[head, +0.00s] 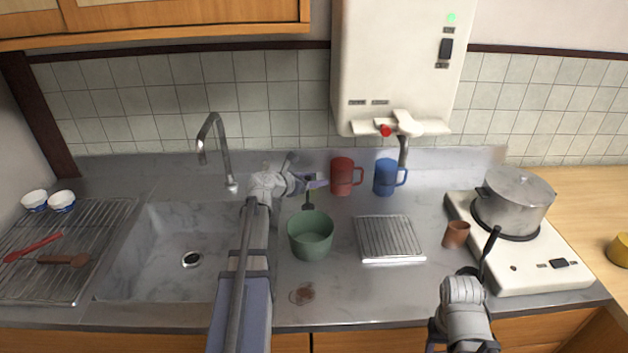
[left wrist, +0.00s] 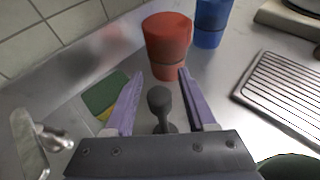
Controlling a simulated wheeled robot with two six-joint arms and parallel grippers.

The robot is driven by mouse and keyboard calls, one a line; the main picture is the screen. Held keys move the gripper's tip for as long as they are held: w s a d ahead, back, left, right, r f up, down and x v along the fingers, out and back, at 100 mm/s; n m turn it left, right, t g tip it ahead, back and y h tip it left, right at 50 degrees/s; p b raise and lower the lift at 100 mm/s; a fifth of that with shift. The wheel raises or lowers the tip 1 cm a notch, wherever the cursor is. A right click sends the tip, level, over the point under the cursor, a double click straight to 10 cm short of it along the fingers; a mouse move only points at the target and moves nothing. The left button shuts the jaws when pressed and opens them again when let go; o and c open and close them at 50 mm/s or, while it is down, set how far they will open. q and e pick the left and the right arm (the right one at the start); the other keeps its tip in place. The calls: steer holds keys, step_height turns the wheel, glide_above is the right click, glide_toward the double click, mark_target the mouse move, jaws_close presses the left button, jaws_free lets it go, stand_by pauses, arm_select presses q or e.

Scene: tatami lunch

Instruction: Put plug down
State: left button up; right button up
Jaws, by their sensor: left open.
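The dark plug (left wrist: 159,102), with a rounded knob on top, stands on the steel counter between the spread purple fingers of my left gripper (left wrist: 158,88). Gaps show on both sides of the knob, and the gripper is open around it. In the head view the plug (head: 308,200) is a small dark shape behind the green pot, just below my left gripper (head: 307,176). My right gripper (head: 489,254) is at the lower right, by the stove's front left; its finger gap does not show clearly.
A red mug (head: 342,177) and a blue mug (head: 385,177) stand near the back wall. A green pot (head: 311,236) is in front of the plug. A ridged tray (head: 390,239) lies to the right. The sink (head: 150,250) is left. A green sponge (left wrist: 103,94) lies near the wall.

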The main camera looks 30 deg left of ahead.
arm_select(q)
steer(key=p+v, duration=0.4)
steer(key=v, duration=0.8)
